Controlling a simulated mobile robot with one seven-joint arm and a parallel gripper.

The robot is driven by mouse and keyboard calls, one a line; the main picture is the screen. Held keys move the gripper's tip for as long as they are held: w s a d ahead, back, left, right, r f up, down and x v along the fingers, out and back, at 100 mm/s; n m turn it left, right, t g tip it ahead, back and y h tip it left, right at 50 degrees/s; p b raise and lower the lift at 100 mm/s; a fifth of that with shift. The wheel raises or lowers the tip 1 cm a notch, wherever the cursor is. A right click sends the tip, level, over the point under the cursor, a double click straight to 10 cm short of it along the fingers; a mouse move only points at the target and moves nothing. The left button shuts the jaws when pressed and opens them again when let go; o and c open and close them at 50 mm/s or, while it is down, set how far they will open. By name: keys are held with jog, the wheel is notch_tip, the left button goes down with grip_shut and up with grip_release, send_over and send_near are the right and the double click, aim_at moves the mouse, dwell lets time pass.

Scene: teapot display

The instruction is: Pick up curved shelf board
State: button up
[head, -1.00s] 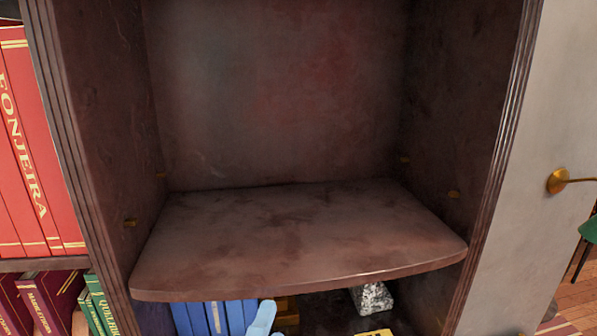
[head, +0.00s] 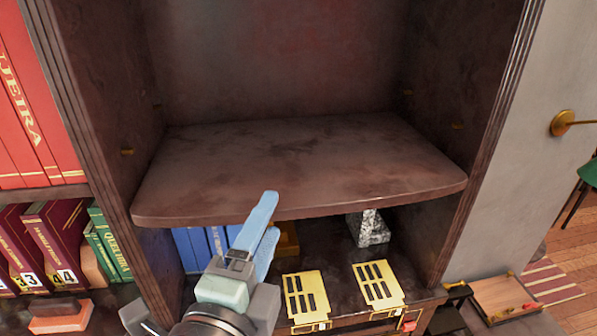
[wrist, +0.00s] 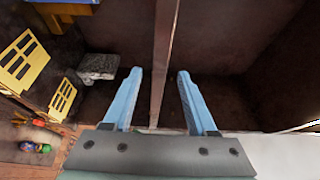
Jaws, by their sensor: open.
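The curved shelf board (head: 300,165) is dark brown with a bowed front edge. It lies level across the cabinet bay in the head view. My gripper (head: 268,215) is at the board's front edge, left of its middle, with its blue fingers spread one above the other. In the wrist view the board (wrist: 165,50) shows edge-on as a narrow upright strip between the two open fingers of my gripper (wrist: 158,75). The fingers stand apart from it on both sides in that view. How far they reach over the board is unclear.
Below the board are blue books (head: 190,250), a grey stone-like block (head: 368,228) and yellow slotted panels (head: 306,296). Cabinet walls close in both sides of the board. Red books (head: 20,110) stand to the left. The space above the board is empty.

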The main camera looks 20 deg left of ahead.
aim_at(283, 182)
jog(key=shift+w+a+f+b, duration=0.25)
jog(key=shift+w+b, duration=0.05)
jog(key=shift+b, duration=1.8)
jog(key=shift+w+a+r+p, duration=0.1)
jog(key=shift+w+r+p, duration=0.15)
jog(key=shift+w, duration=0.25)
jog(key=shift+w+a+r+p, duration=0.1)
jog(key=shift+w+p, duration=0.1)
jog(key=shift+w, duration=0.25)
jog(key=shift+w+a+f+p, duration=0.1)
jog(key=shift+w+a+p, duration=0.1)
jog(key=shift+w, duration=0.8)
jog(key=shift+w+a+p, duration=0.15)
jog(key=shift+w, duration=0.8)
jog(key=shift+w+a+f+p, duration=0.1)
jog(key=shift+w+a+p, duration=0.1)
jog(key=shift+w, duration=0.8)
grip_shut()
jog(key=shift+r, duration=0.3)
